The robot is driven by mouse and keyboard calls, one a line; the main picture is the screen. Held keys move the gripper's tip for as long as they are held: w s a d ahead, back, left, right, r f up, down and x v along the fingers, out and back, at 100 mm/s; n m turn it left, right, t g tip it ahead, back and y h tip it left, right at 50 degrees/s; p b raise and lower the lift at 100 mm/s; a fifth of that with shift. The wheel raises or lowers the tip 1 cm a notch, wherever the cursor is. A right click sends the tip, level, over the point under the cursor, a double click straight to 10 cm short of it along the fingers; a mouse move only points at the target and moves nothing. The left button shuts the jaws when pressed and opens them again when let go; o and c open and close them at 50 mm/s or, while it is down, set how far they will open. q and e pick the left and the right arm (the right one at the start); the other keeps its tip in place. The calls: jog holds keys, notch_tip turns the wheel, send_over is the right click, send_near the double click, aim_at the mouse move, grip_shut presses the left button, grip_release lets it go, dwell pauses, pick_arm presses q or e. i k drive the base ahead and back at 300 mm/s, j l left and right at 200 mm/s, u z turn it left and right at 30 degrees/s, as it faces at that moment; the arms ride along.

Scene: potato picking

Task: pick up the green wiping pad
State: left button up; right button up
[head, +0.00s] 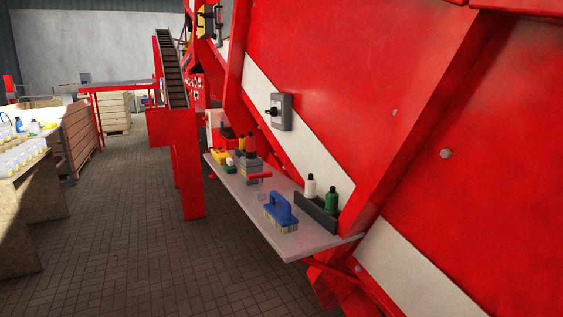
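A small green item (231,168) lies among other small things toward the far end of the grey shelf (288,240) on the red machine. It is too small and crowded for me to tell surely whether it is the green wiping pad. A white piece shows right by it. A dark green bottle (331,200) stands nearer, in a dark holder. Neither of my grippers is in view.
A blue brush (280,212) lies near the shelf's front end. A white bottle (310,187) stands beside the green one. A table with bottles (25,160) stands at left. The floor (130,230) between is clear.

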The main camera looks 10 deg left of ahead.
aim_at(230, 167)
jog(key=i+j+z, duration=0.25)
jog(key=i+j, duration=0.15)
jog(key=j, duration=0.25)
jog(key=i+j+z, duration=0.1)
jog(key=j, duration=0.2)
jog(key=i+j+z, duration=0.15)
jog(key=j, duration=0.25)
jog(key=i+j+z, duration=0.1)
jog(key=j, duration=0.25)
jog(key=i, duration=0.1)
